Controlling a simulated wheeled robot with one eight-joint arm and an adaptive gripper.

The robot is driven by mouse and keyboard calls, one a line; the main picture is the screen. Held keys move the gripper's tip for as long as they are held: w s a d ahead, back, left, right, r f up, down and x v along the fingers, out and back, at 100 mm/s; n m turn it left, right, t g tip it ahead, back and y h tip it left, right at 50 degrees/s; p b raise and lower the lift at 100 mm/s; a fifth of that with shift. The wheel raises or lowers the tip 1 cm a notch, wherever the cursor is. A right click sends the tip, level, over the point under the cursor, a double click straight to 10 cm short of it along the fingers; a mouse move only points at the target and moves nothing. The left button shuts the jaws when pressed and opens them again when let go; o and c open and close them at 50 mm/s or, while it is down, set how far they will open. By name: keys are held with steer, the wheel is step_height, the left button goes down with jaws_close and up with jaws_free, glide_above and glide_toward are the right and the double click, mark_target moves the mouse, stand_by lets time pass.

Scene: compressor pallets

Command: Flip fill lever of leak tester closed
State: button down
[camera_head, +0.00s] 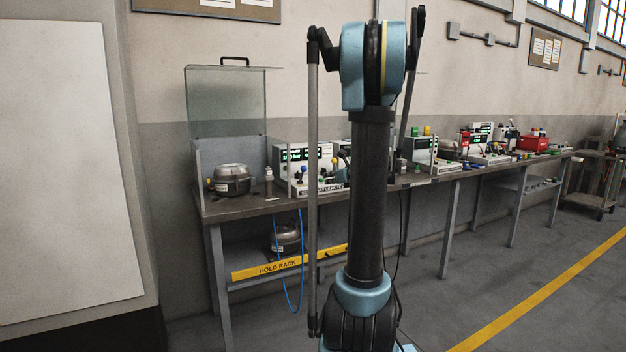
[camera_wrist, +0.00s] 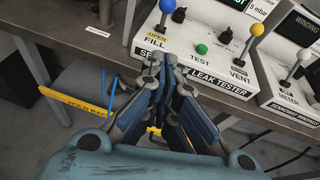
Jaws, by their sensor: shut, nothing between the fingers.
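The leak tester (camera_wrist: 224,72) is a pale box with a lettered front edge, at the top of the wrist view; it also shows in the head view (camera_head: 320,190), partly behind my arm. Its fill lever, with a blue knob (camera_wrist: 168,5), stands above a yellow OPEN plate and the word FILL. The knob is near the top edge of the picture. A green test button (camera_wrist: 202,48) and the yellow-knobbed vent lever (camera_wrist: 257,29) are to the right. My gripper (camera_wrist: 164,72) is shut and empty, below the fill lever in the picture, apart from the knob.
An open clear guard (camera_head: 225,100) stands at the bench's left end, with a round metal compressor (camera_head: 232,180) on the bench (camera_head: 235,210). A hold rack (camera_head: 288,264) with a blue hose lies below. Another levered tester (camera_wrist: 288,88) stands right of the leak tester.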

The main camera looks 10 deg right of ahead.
glide_toward(302, 174)
step_height(302, 174, down, 4)
steer(key=shift+w+a+r, duration=0.2)
steer(key=shift+w+r, duration=0.2)
steer(key=shift+w, duration=0.35)
steer(key=shift+w+a+r, duration=0.2)
steer(key=shift+w+r, duration=0.2)
steer(key=shift+w, duration=0.3)
steer(key=shift+d, duration=0.15)
